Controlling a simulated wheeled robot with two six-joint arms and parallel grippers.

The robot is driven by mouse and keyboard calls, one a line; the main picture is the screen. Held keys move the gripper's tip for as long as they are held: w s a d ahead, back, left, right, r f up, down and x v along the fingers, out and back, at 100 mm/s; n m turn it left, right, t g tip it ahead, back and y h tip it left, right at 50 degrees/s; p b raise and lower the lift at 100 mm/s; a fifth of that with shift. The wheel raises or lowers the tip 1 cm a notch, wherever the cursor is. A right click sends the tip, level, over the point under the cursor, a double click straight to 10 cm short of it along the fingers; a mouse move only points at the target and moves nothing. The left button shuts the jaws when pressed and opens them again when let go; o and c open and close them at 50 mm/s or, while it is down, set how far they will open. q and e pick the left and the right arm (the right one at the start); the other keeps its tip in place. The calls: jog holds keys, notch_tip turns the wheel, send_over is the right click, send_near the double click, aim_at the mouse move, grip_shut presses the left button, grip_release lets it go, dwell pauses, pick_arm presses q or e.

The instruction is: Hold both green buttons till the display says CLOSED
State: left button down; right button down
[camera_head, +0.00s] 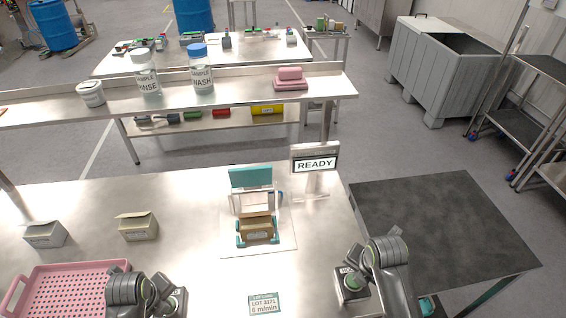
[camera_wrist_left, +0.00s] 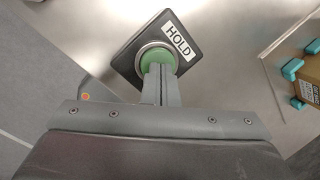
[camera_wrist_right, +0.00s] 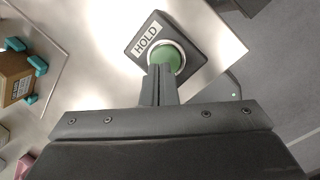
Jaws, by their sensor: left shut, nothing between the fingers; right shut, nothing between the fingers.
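The display (camera_head: 315,164) on a short post reads READY. One green button (camera_wrist_left: 157,60) sits in a black box (camera_wrist_left: 127,62) labelled HOLD; my left gripper (camera_wrist_left: 160,76) is shut and empty, its tips over the button's near edge. The other green button (camera_wrist_right: 166,55) sits in a matching HOLD box (camera_wrist_right: 190,38); my right gripper (camera_wrist_right: 160,72) is shut and empty, its tips over that button. I cannot tell whether either button is pressed down. In the head view the boxes show beside my wrists, the left one (camera_head: 179,299) partly hidden.
A small machine with a teal flap (camera_head: 251,178) holds a brown carton (camera_head: 257,229) between the boxes. Two open cartons (camera_head: 45,234) (camera_head: 138,227) and a pink tray (camera_head: 84,266) lie at left. A shelf with bottles (camera_head: 202,72) stands behind. A dark table (camera_head: 450,220) is at right.

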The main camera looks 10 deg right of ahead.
pick_arm(q)
jog(key=shift+r, duration=0.1)
dwell(0.3)
pick_arm(e)
jog(key=shift+s+x, duration=0.15)
jog(key=shift+x, duration=0.55)
jog(key=shift+s+x, duration=0.2)
jog(key=shift+x, duration=0.45)
jog(key=shift+f, duration=0.1)
jog(key=shift+r, duration=0.35)
